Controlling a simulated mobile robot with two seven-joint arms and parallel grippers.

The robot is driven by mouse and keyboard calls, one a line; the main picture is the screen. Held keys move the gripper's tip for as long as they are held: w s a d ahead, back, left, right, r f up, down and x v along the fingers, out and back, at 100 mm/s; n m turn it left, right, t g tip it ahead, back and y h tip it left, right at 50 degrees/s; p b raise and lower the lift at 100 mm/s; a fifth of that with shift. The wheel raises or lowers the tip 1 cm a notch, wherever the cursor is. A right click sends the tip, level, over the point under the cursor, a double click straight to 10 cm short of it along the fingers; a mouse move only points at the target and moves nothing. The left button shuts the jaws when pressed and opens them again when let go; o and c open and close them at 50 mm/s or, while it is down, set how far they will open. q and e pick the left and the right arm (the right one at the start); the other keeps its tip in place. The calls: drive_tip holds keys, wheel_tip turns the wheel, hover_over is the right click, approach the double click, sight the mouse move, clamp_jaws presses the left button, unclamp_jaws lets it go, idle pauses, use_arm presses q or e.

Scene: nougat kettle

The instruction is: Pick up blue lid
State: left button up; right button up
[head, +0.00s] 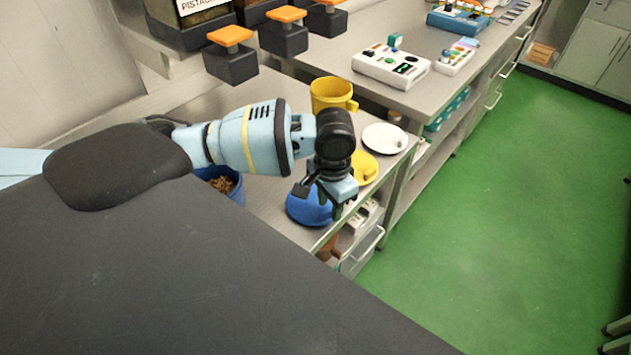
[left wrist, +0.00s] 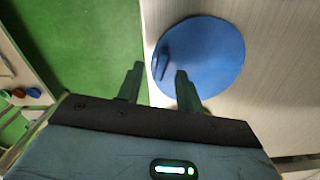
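The blue lid (head: 303,210) lies flat near the front edge of the metal counter in the head view, partly hidden by my left gripper (head: 322,202). In the left wrist view the lid (left wrist: 212,58) is a round blue disc with a raised handle (left wrist: 162,60) near its left rim. My left gripper (left wrist: 159,70) is open and empty, with its two fingers apart above the lid's left side. The handle lies between the finger lines, beyond the tips; the height gap is hard to tell. My right gripper is in neither view.
A blue pot (head: 236,194) with brown contents stands left of the lid. Dispensers with orange-topped blocks (head: 230,36) hang above. Green floor (head: 500,200) is open at right.

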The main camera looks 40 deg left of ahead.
use_arm(q)
drive_tip(key=shift+f, duration=0.4)
clamp_jaws()
drive_tip(key=shift+r, duration=0.1)
